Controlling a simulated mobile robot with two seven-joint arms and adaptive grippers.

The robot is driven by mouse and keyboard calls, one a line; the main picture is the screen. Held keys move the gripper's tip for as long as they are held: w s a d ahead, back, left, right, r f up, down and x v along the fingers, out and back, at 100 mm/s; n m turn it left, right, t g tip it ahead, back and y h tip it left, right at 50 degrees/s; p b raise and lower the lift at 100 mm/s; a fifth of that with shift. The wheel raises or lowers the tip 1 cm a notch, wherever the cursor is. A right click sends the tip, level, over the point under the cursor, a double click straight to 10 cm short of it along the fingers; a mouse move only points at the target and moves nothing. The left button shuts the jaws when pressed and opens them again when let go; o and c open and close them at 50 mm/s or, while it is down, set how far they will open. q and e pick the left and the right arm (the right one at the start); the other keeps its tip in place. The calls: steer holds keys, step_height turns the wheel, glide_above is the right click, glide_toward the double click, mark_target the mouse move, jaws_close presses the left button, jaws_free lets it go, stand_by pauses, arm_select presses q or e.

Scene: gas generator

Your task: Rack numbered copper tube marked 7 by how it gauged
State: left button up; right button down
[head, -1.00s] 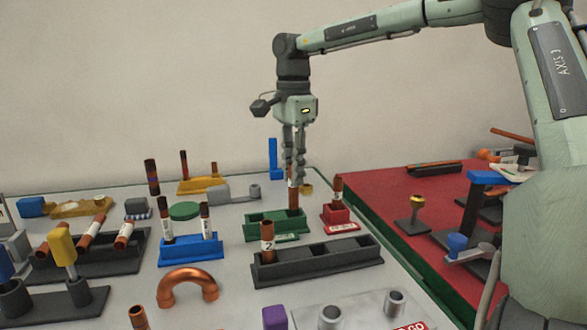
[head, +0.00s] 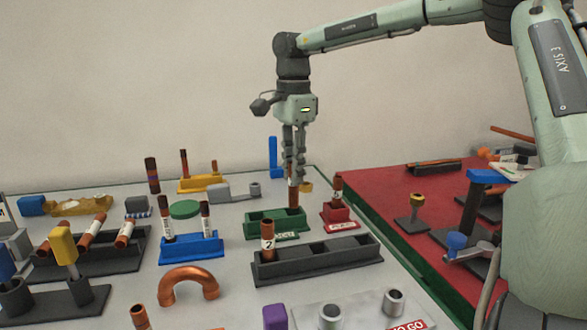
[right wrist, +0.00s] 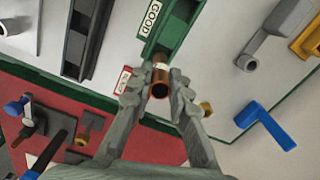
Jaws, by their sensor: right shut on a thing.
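My right gripper (head: 294,178) points straight down and is shut on a copper tube (head: 293,197). The tube stands upright at the right part of the green rack (head: 258,230); I cannot tell whether it rests on the rack's floor. In the right wrist view the tube (right wrist: 160,84) sits between the fingertips (right wrist: 160,92), over the near end of the green rack (right wrist: 148,45), which carries a GOOD label (right wrist: 155,16). The tube's number is hidden. My left gripper is not in view.
A red rack (head: 338,223) holding a tube stands right of the green rack. A dark rack (head: 325,262) with tube 2 (head: 267,240) lies in front. A blue rack (head: 190,251) with two tubes is at left. A NO GO gauge plate (head: 362,312) lies at front.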

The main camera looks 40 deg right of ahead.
mark_target(294, 206)
steer(key=shift+f, duration=0.15)
steer(key=shift+f+b, duration=1.1)
steer(key=shift+f, duration=0.75)
steer(key=shift+f, duration=0.15)
steer(key=c, duration=1.3)
jaws_free()
steer(key=shift+c, duration=0.2)
step_height(294, 206, up, 12)
steer(key=shift+r, duration=0.1)
